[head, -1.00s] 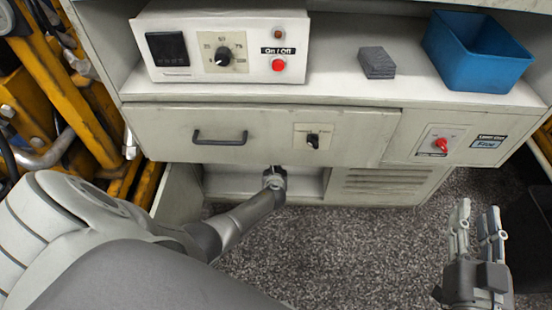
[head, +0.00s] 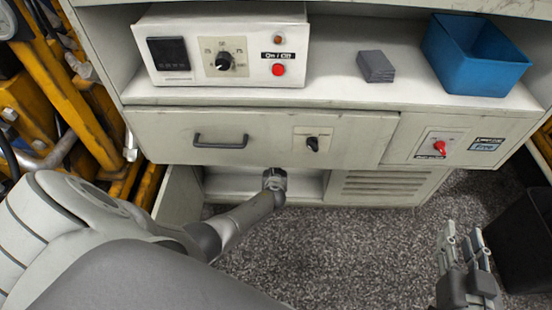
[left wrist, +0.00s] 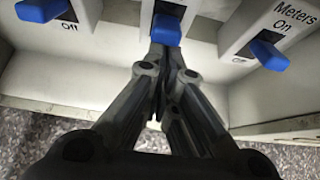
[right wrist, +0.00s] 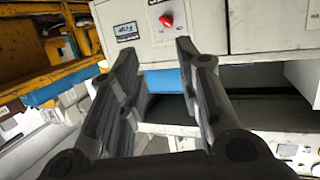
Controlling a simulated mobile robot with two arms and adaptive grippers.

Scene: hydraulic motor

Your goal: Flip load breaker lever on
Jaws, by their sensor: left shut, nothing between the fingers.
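In the left wrist view, three levers with blue handles stand in a row: a left lever (left wrist: 42,10) marked Off, a middle lever (left wrist: 166,30), and a right lever (left wrist: 268,55) marked Meters On. I cannot read which one is the load breaker. My left gripper (left wrist: 163,52) is shut and empty, its fingertips right below the middle handle; whether they touch it I cannot tell. In the head view its fingers are hidden inside the lower cabinet opening. My right gripper (right wrist: 157,58) is open and empty; it also shows at the lower right of the head view (head: 463,240).
The cabinet has a drawer (head: 255,139) above the opening and a red rotary switch (head: 440,148) at right. On top are a control box (head: 185,75), a dark grey block (head: 376,66) and a blue bin (head: 477,68). Speckled floor (head: 340,250) lies clear in front.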

